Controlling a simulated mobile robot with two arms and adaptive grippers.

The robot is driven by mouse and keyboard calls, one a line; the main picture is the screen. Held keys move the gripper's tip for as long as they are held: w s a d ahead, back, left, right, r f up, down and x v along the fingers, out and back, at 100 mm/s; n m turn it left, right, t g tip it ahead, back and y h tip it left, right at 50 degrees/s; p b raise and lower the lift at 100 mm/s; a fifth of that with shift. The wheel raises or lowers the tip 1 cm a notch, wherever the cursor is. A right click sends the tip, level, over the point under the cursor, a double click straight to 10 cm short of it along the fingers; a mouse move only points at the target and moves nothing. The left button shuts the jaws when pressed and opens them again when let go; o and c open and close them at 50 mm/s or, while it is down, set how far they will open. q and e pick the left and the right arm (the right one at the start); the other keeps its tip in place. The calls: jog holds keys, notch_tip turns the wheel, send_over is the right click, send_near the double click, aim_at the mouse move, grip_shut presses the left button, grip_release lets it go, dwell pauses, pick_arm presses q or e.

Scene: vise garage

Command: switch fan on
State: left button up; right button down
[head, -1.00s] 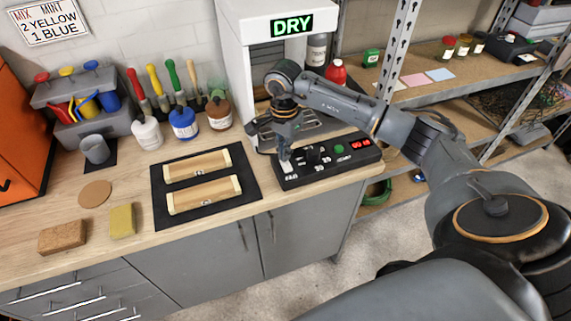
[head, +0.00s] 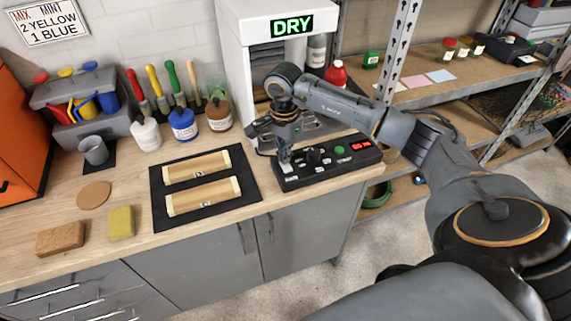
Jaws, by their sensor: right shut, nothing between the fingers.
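A black control panel (head: 330,166) lies on the workbench in front of the white drying cabinet (head: 236,75), which carries a green lit "DRY" sign (head: 292,26). The panel has a white switch at its left end, a dark knob (head: 314,156), a green button (head: 340,150) and a red display (head: 361,145). My right gripper (head: 285,160) points down, shut and empty, at the panel's left end over the white switch. The fingertips partly hide this switch, and I cannot tell whether they touch it. The fan itself cannot be made out. My left gripper is not in view.
Two wooden pieces (head: 200,194) lie on a black mat (head: 247,197) left of the panel. Bottles (head: 184,124), a grey cup (head: 94,150), a yellow sponge (head: 122,222) and a brown block (head: 60,239) stand farther left. A metal shelf (head: 440,82) rises behind my right arm.

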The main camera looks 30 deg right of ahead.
jog(key=shift+r+p, duration=1.55)
jog(key=shift+r, duration=1.7)
jog(key=shift+a+f, duration=0.1)
